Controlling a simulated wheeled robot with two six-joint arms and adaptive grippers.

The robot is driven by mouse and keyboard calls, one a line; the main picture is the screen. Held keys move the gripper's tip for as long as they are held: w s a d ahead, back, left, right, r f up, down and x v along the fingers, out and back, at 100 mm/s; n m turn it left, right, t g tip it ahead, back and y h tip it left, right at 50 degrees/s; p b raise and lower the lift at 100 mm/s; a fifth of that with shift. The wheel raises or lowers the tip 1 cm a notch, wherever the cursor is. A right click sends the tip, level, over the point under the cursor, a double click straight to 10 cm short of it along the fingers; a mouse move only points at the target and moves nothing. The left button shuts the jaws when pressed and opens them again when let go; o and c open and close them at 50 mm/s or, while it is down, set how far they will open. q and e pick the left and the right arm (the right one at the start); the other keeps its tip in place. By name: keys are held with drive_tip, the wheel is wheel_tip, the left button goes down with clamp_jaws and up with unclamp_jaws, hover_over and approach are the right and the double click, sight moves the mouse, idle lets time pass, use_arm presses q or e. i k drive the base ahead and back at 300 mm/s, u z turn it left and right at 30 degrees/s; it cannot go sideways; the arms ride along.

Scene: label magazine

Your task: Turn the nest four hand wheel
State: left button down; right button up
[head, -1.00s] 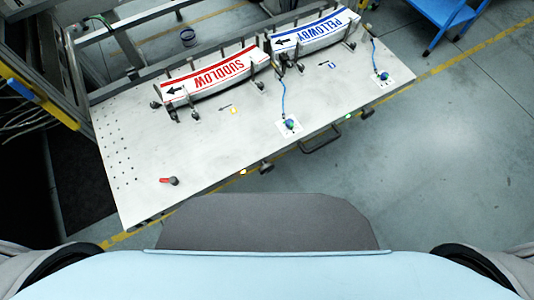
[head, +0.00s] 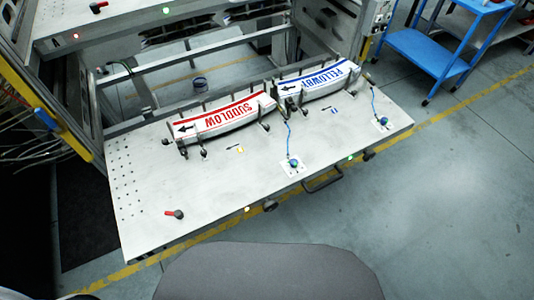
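No part is clearly marked as nest four. A dark round knob (head: 270,205) sits on the front edge of the metal table (head: 140,215), and a second dark knob (head: 368,154) sits further right along that edge. Either may be a hand wheel; I cannot tell. Two label stacks stand in holders at the back of the table: a white and red SUDLOW stack (head: 225,117) and a white and blue stack (head: 318,84) to its right. Neither of my grippers shows in the head view.
A red-handled lever (head: 174,214) is on the table's left part. Two blue knobs (head: 293,163) (head: 382,121) with blue cords stand on white plates. A dark handle (head: 322,182) juts from the front edge. A blue cart (head: 425,50) stands back right. The right floor is clear.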

sight(269, 206)
drive_tip(key=z, duration=2)
drive_tip(key=i, duration=2.35)
drive_tip(key=u, duration=3.55)
